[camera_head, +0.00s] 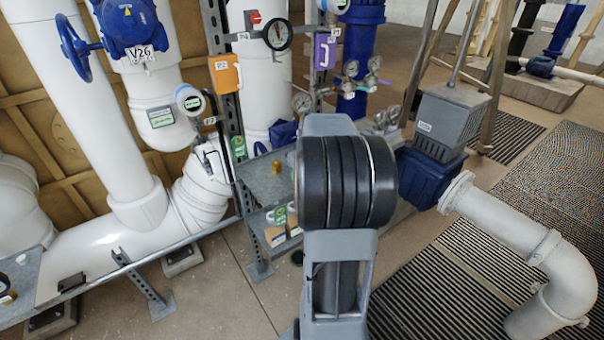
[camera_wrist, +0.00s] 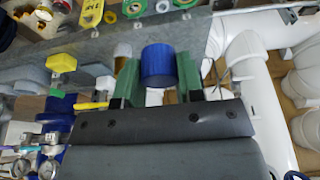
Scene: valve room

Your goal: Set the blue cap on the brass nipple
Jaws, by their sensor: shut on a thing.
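In the wrist view, my gripper (camera_wrist: 159,62) has its green fingers on either side of the blue cap (camera_wrist: 158,68) and is shut on it. The cap looks like a short blue cylinder. In the head view, the brass nipple (camera_head: 277,167) stands upright on a grey shelf (camera_head: 258,186) left of my arm. My arm hides the gripper and the cap there. I cannot tell the cap's height over the shelf.
In the wrist view, a yellow hexagonal part (camera_wrist: 61,62) and a white part (camera_wrist: 105,84) lie left of the gripper. White pipes (camera_wrist: 250,75) stand at the right.

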